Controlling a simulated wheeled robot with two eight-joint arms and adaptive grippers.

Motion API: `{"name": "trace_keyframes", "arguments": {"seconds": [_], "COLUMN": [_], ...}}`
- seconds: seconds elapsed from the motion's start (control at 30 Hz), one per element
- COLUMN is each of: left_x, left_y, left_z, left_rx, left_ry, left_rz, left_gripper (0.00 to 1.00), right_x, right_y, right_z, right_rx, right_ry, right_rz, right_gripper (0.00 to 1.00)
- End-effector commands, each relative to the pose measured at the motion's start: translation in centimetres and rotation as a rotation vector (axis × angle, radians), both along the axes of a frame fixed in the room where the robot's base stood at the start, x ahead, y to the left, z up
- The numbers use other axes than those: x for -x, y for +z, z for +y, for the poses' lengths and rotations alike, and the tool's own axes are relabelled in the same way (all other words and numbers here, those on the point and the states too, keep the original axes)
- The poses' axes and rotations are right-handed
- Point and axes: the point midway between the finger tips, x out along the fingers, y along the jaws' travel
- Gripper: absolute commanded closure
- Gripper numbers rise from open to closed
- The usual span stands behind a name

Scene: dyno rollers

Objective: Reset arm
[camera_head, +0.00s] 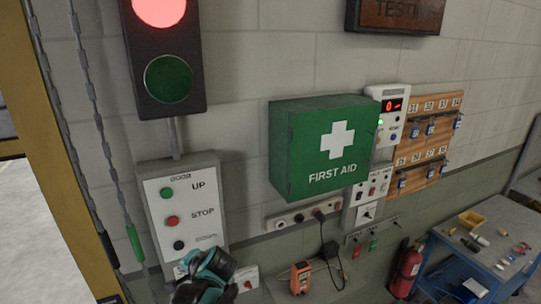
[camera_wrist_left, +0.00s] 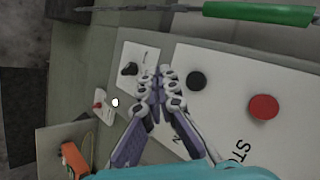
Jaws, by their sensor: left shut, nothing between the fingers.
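My left gripper (camera_head: 205,277) is at the bottom of the head view, in front of the lower edge of the white control panel (camera_head: 203,210). In the left wrist view its fingers (camera_wrist_left: 158,80) are together with nothing between them. The panel has a green UP button (camera_head: 167,192), a red STOP button (camera_head: 172,221) and a black lower button (camera_head: 179,245). The black button (camera_wrist_left: 196,81) and the red button (camera_wrist_left: 263,107) also show beside the fingers in the wrist view. I cannot tell whether the fingertips touch anything. My right gripper is out of view.
A traffic light (camera_head: 166,55), lit red, hangs above the panel. Hanging chains (camera_head: 88,85) run left of it, one with a green handle (camera_head: 135,243). A green first aid box (camera_head: 325,148) juts from the wall. A blue cart (camera_head: 465,262) and an extinguisher (camera_head: 407,270) stand right.

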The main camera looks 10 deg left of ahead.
Motion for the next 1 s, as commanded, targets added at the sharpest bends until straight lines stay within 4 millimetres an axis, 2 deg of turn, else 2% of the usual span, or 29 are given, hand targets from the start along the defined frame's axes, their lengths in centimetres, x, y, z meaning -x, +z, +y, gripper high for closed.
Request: {"name": "trace_keyframes", "arguments": {"seconds": [0.03,0.17,0.3,0.7,0.8,0.9,1.0], "left_x": [0.5,2.6,5.4,13.1,14.7,15.8,16.6], "left_y": [-1.5,-5.9,-11.4,-26.9,-30.4,-33.0,-34.5], "left_z": [-0.2,-1.6,-3.6,-9.9,-11.4,-12.6,-13.3], "left_rx": [0.019,0.109,0.241,0.619,0.706,0.775,0.821], "left_ry": [0.001,0.007,0.019,0.073,0.091,0.106,0.116], "left_rz": [-0.005,-0.03,-0.066,-0.168,-0.189,-0.208,-0.218], "left_gripper": [1.0,1.0,1.0,1.0,1.0,1.0,1.0], "right_x": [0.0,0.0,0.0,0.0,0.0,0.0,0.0], "right_y": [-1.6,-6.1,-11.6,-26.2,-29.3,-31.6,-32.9], "right_z": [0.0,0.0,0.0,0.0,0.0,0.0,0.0], "right_rx": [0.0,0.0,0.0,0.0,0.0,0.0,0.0], "right_ry": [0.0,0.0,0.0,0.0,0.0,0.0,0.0], "right_rz": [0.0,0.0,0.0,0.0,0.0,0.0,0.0], "right_gripper": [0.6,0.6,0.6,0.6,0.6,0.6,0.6]}}
